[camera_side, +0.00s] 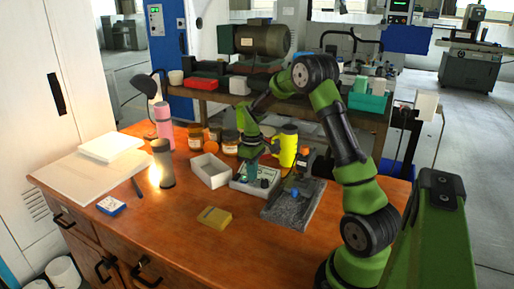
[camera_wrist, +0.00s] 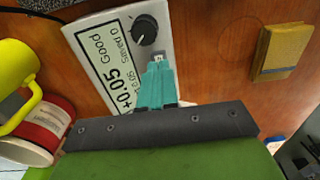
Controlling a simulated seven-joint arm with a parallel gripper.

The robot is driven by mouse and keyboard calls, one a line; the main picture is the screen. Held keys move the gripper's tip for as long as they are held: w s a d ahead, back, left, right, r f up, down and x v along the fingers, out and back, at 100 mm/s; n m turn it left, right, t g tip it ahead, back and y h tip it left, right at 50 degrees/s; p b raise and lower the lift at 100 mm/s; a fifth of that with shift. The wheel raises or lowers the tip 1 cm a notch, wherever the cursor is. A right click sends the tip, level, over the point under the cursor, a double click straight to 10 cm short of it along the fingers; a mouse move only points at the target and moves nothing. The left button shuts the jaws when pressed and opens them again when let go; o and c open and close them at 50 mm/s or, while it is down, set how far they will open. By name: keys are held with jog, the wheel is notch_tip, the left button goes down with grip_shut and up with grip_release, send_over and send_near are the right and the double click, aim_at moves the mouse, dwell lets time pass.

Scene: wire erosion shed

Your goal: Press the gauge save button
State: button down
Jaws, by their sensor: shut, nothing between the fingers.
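The gauge box (camera_wrist: 92,40) lies across the top of the wrist view, with a light panel and a display reading "+0.05 Good" and "Saved 0". A black knob (camera_wrist: 145,29) stands on its panel. My gripper (camera_wrist: 157,64) is shut and empty, its teal fingertips over the panel's edge beside the knob. A small pale piece shows at the fingertips; I cannot tell if it is the save button or if they touch it. In the side view the gauge box (camera_side: 239,186) sits on the wooden bench, with my gripper (camera_side: 251,168) pointing down over it.
A dark stone stand (camera_side: 287,212) is right of the gauge, a white tray (camera_side: 210,184) left. A yellow mug (camera_side: 288,141) and jars (camera_side: 231,143) stand behind. A yellow block (camera_side: 215,217) lies in front. The bench's front is mostly clear.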

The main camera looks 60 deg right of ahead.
aim_at(253, 183)
jog(key=shift+f, duration=0.65)
jog(key=shift+s+a+f, duration=0.1)
jog(key=shift+f, duration=0.9)
notch_tip(253, 183, up, 15)
jog(key=shift+w+d, duration=0.2)
jog(key=shift+w, duration=0.05)
